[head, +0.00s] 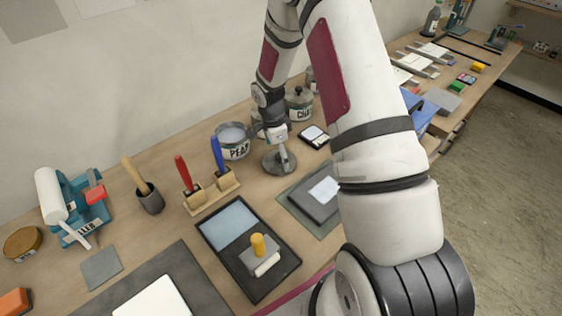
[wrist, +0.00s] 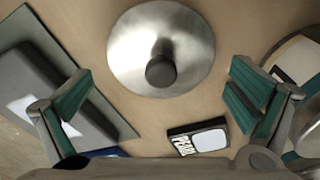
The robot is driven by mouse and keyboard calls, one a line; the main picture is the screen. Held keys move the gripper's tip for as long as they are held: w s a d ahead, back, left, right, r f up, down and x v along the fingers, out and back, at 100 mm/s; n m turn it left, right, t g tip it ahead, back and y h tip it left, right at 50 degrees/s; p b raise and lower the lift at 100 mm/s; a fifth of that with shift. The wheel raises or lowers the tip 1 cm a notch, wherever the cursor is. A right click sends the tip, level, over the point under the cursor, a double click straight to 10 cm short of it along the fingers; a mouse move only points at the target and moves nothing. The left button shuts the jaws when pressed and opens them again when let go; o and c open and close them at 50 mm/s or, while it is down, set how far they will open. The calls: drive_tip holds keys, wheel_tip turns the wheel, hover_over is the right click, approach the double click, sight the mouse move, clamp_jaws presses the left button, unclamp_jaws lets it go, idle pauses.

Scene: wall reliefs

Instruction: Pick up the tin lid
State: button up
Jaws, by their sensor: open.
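The tin lid (wrist: 140,50) is a round grey metal disc with a dark knob on top, lying on the wooden table. In the wrist view it lies ahead of my open fingers, its knob roughly midway between them. In the head view the lid (head: 270,163) is partly hidden by my gripper (head: 281,150), which points down over it. My gripper (wrist: 160,82) is open with teal finger pads and holds nothing. An open tin labelled PEAR (head: 236,152) stands just left of the lid.
A lidded tin (head: 299,104) stands behind my gripper. A small dark labelled box (head: 314,136) lies to the right, a grey block on a mat (head: 302,217) in front. A wooden stand (head: 212,190) holds red and blue handled tools. A black tray (head: 258,284) is nearer.

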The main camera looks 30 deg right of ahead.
drive_tip(key=shift+f, duration=0.8)
drive_tip(key=shift+c, duration=0.2)
